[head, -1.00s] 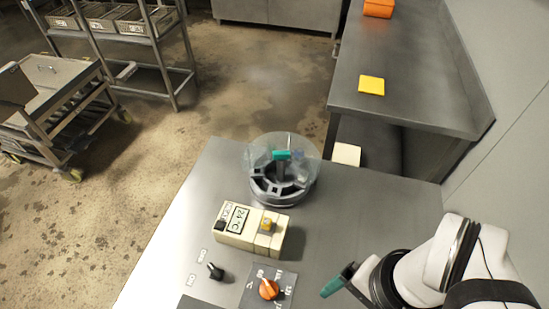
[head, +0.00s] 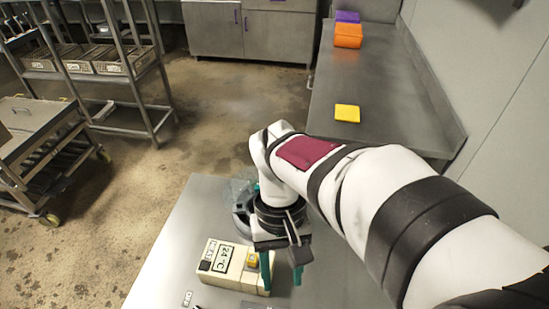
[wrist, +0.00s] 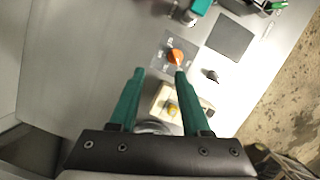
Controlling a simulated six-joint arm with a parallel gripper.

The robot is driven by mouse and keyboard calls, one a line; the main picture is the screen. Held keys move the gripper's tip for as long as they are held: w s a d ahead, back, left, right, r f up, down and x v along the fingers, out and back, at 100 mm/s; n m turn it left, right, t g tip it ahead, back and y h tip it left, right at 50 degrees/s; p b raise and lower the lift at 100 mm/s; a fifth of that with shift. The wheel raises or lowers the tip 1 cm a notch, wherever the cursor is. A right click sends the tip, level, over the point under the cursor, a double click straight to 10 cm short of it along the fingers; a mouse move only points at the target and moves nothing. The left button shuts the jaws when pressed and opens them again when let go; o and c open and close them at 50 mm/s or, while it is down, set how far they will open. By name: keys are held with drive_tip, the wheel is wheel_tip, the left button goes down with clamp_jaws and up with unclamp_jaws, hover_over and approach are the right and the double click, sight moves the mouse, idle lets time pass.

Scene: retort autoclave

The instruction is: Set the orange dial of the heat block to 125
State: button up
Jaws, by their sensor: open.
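The orange dial (wrist: 175,56) sits on a dark square scale plate (wrist: 164,63) in the wrist view, with a pale pointer end towards the lower right. The scale numbers are too small to read. My gripper (wrist: 160,74) is open and empty, its two teal fingers apart. The dial appears just beyond the right fingertip, and I see no contact. In the head view my gripper (head: 282,275) points down right of the cream heat block (head: 222,275), which shows 24 °C and has a yellow knob (head: 252,261). The dial is out of the head frame.
A round device with a clear lid (head: 240,205) stands behind the block, partly hidden by my arm. A small black switch (wrist: 211,75) is near the dial in the wrist view. A steel counter (head: 335,80) holds a yellow block (head: 347,113).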

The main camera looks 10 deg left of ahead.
drive_tip(key=a+f+n+h, duration=0.2)
drive_tip(key=a+f+n, duration=0.3)
drive_tip(key=a, duration=0.4)
drive_tip(key=x, duration=1.5)
drive_tip(key=shift+d+f, duration=0.2)
drive_tip(key=shift+d, duration=0.25)
clamp_jaws()
